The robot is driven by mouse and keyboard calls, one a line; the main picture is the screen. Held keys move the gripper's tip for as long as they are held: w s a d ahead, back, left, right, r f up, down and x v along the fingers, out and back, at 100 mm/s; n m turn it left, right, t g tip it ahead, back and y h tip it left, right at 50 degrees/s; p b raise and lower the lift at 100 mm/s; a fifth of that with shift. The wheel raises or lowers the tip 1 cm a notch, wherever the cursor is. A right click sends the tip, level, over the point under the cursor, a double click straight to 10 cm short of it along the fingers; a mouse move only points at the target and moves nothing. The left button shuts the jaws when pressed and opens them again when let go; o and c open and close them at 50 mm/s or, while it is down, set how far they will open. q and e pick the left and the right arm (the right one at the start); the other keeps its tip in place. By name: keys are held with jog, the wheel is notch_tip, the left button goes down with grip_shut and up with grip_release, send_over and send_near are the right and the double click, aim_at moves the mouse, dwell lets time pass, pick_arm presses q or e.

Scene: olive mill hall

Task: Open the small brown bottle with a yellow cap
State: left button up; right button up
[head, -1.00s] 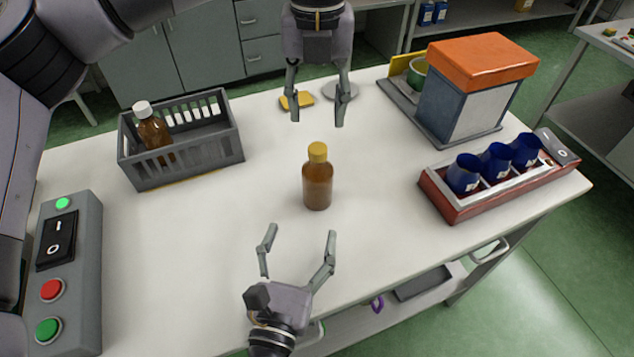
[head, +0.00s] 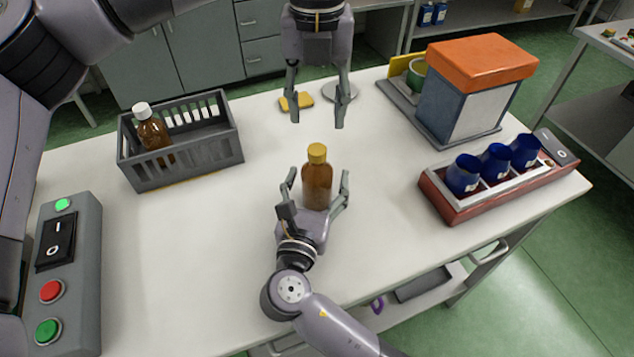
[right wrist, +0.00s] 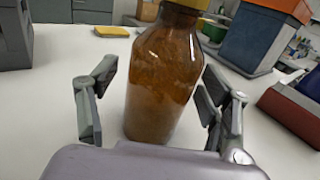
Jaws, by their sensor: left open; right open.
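The small brown bottle (head: 317,186) with a yellow cap (head: 317,152) stands upright on the white table. My right gripper (head: 319,181) is open, with one finger on each side of the bottle's body. In the right wrist view the bottle (right wrist: 160,80) stands between the two open fingers (right wrist: 157,108), with a gap visible on the left; the cap is partly cut off at the top edge. My left gripper (head: 317,122) is open and empty, pointing down above the table, behind and higher than the cap.
A grey crate (head: 190,172) at the left holds a brown bottle with a white cap (head: 151,130). A control box (head: 72,270) stands front left. An orange-topped machine (head: 475,90) and a red rack (head: 470,205) with blue cups stand right. A yellow sponge (head: 297,102) lies at the back.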

jog(key=shift+c, duration=0.3)
grip_shut()
dwell(0.6)
